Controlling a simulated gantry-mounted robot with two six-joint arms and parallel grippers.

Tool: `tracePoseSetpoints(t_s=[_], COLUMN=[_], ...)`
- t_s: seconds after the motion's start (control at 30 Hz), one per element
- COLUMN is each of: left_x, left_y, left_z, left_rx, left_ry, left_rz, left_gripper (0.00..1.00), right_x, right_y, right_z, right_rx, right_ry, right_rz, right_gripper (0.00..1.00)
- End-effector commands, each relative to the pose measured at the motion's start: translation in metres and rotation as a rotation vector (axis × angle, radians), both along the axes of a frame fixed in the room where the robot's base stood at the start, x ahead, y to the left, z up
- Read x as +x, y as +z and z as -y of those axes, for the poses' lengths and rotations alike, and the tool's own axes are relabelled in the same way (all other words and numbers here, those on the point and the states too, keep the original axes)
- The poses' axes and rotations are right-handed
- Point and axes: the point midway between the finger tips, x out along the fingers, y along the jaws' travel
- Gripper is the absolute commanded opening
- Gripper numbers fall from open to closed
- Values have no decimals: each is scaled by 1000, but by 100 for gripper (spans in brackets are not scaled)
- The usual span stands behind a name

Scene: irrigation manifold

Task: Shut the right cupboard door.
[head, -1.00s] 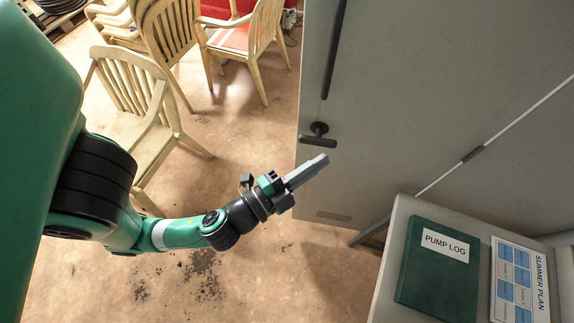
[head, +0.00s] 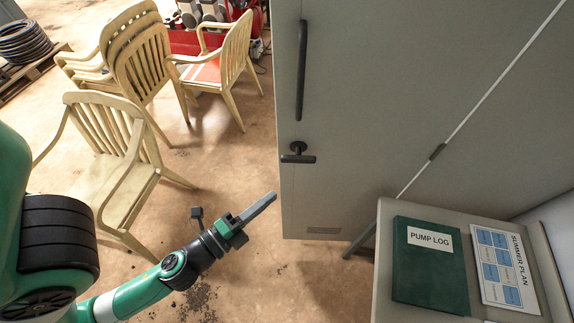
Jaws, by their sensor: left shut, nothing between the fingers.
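The right cupboard door (head: 370,110) is a tall grey panel standing open, with bare floor beyond its free edge at left. It has a long dark bar handle (head: 302,70) and a dark T-shaped latch handle (head: 298,153) near that edge. A pale seam with a dark hinge (head: 437,152) runs along its right side. My left gripper (head: 273,197) is shut and empty, its grey fingers pointing up and right. Its tips are just left of the door's free edge in the picture, below the latch handle; I cannot tell whether they touch. My right gripper is not in view.
A grey cabinet top (head: 378,285) at lower right carries a green pump log (head: 430,268) and a summer plan sheet (head: 507,268). Wooden chairs (head: 115,165) stand at left, near my left arm. Floor between chairs and door is open, with dark dirt.

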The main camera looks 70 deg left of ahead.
Motion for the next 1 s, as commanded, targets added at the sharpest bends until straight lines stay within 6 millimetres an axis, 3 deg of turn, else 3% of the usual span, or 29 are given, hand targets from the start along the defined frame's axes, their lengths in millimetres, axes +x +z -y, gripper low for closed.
tracePoseSetpoints(t_s=[0.03, 0.3, 0.4, 0.6, 1.0], left_x=[11, 64, 68, 75, 76], left_y=[16, 12, 11, 6, 3], left_z=[-6, -28, -43, -59, -60], left_rx=[0, 0, 0, 0, -1], left_ry=[6, 3, 7, 2, -2], left_rz=[2, 2, -1, 0, 1], left_gripper=[0, 0, 0, 0, 0], right_x=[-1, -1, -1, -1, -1], right_y=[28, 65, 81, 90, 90], right_z=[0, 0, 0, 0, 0], right_rx=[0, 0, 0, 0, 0], right_ry=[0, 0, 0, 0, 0], right_rz=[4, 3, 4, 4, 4], right_gripper=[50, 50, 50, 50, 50])
